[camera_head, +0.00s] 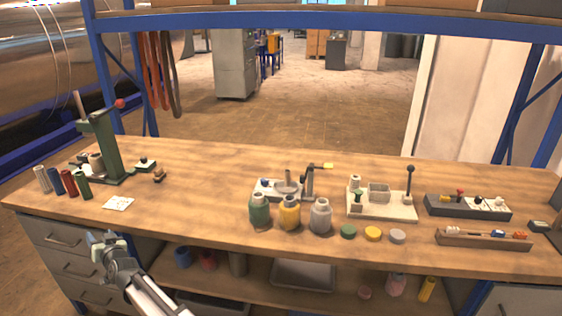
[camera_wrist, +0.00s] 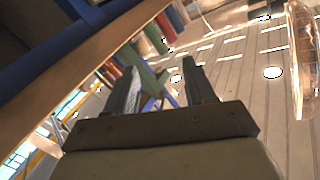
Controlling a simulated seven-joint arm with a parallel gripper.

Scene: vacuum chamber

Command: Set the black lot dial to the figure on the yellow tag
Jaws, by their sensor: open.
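No dial face or figure is legible, so I cannot tell which part is the black lot dial. A small dark piece (camera_head: 159,176) and a small dark block with a pale top (camera_head: 146,165) sit right of the green press (camera_head: 103,145). A small yellow piece (camera_head: 328,166), perhaps the tag, is at the end of the crank arm on the grey device at mid-bench; no figure on it is readable. My gripper (camera_head: 106,240) is open and empty in front of the bench's left part, apart from everything. In the wrist view its two fingers (camera_wrist: 160,78) are spread.
The wooden bench (camera_head: 215,185) has free room between the press and the grey device. A white card (camera_head: 118,203) lies front left beside several coloured cylinders. Three jars (camera_head: 289,213) stand at mid-front. A pale lever fixture (camera_head: 382,206) and a dark control box (camera_head: 468,207) stand right.

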